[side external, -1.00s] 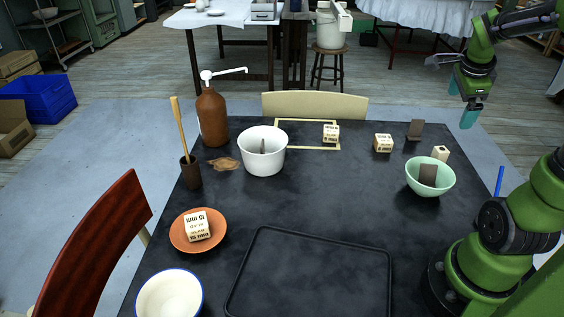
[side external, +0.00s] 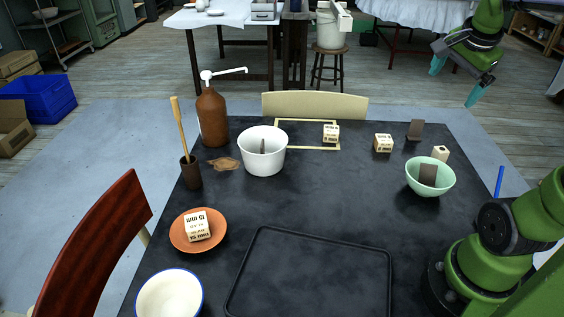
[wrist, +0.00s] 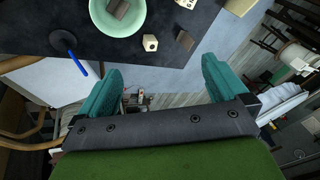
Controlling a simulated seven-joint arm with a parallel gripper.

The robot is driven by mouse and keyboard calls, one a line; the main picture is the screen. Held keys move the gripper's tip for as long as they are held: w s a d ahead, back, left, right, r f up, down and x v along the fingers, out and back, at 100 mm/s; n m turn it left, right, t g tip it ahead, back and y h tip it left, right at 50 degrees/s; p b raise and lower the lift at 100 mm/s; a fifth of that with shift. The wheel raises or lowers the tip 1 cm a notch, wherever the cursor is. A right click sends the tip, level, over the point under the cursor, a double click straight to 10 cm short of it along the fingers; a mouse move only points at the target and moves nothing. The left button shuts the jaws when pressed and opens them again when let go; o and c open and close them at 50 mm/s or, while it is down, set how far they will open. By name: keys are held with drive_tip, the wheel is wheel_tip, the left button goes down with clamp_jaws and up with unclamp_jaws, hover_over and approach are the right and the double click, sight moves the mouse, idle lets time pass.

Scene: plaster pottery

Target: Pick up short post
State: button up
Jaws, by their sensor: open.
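My gripper (side external: 456,81) is open and empty, high beyond the far right of the table; its two teal fingers also show wide apart in the wrist view (wrist: 161,78). A small plain cream block (side external: 440,153), which may be the short post, stands behind the mint green bowl (side external: 430,187). In the wrist view the cream block (wrist: 150,42) shows a dark spot on one face and lies ahead of the fingers, apart from them. A dark brown upright piece (side external: 415,130) stands behind it. Another brown piece (side external: 428,175) is in the green bowl. No label names the post.
A white bowl (side external: 263,158), brown pump bottle (side external: 212,117) and dark cup with a wooden tool (side external: 191,172) stand left. A black tray (side external: 258,293) lies in front. The table's middle is clear.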

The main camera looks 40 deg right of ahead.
drive_tip(key=w+a+f+n+t+y, duration=0.2)
drive_tip(key=a+n, duration=0.6)
drive_tip(key=a, duration=0.2)
drive_tip(key=shift+w+f+n+t, duration=0.3)
drive_tip(key=shift+w+n+t, duration=0.1)
drive_tip(key=a+n+y, duration=0.1)
drive_tip(key=a+n, duration=0.1)
drive_tip(key=a, duration=0.2)
drive_tip(key=s+a+f+n+t+y, duration=0.1)
drive_tip(key=a+n, duration=0.2)
drive_tip(key=a, duration=0.1)
drive_tip(key=a+n+y, duration=0.1)
drive_tip(key=a+n, duration=0.1)
drive_tip(key=a, duration=0.2)
drive_tip(key=shift+s+a+f+t+y, duration=0.3)
drive_tip(key=shift+a+f, duration=0.05)
drive_tip(key=shift+f, duration=0.05)
drive_tip(key=shift+c, duration=0.2)
drive_tip(key=shift+a+r+n, duration=0.1)
drive_tip(key=shift+a+n, duration=0.15)
drive_tip(key=shift+n, duration=0.15)
drive_tip(key=shift+c, duration=1.1)
drive_tip(key=shift+a, duration=0.1)
drive_tip(key=shift+c, duration=1.7)
